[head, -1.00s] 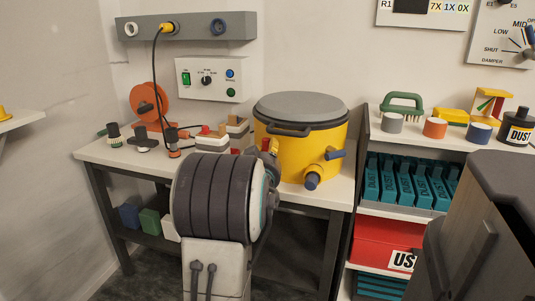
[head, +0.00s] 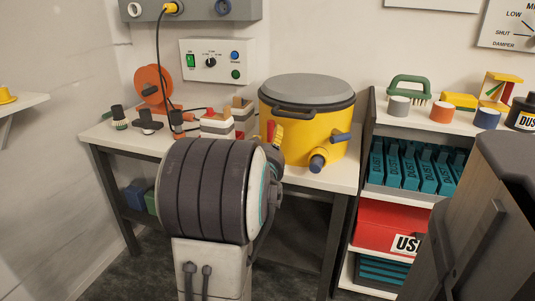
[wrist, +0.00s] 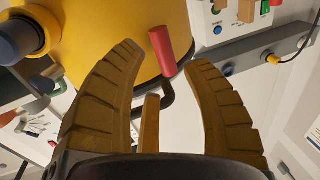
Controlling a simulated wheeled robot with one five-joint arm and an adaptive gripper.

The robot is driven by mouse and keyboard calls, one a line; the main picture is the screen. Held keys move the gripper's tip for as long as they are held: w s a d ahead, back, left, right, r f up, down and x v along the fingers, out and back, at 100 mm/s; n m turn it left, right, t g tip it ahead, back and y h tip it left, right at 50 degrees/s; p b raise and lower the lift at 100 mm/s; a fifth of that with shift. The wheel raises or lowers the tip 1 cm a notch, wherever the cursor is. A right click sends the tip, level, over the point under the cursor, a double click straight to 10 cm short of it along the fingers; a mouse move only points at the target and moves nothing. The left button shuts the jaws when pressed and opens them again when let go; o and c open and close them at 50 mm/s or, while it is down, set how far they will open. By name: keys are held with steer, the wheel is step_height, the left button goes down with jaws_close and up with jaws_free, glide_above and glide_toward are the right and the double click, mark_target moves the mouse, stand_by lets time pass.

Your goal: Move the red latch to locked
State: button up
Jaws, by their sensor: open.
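My gripper (wrist: 166,62) is open, one tan finger on each side of the handle, with no clear contact. In the head view the red latch (head: 271,130) is a small red piece at the left side of the yellow drum (head: 290,130), with my gripper (head: 279,132) beside it. My arm hides much of the gripper there.
The drum stands on a white bench (head: 335,178) and has a blue-tipped spout (head: 318,162) low at its front. A control box (head: 217,60) is on the wall behind. A shelf with red box (head: 385,225) stands to the right. Small tools crowd the bench's left.

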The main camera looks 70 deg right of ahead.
steer(key=v, duration=0.7)
steer(key=shift+a, duration=0.1)
stand_by(0.6)
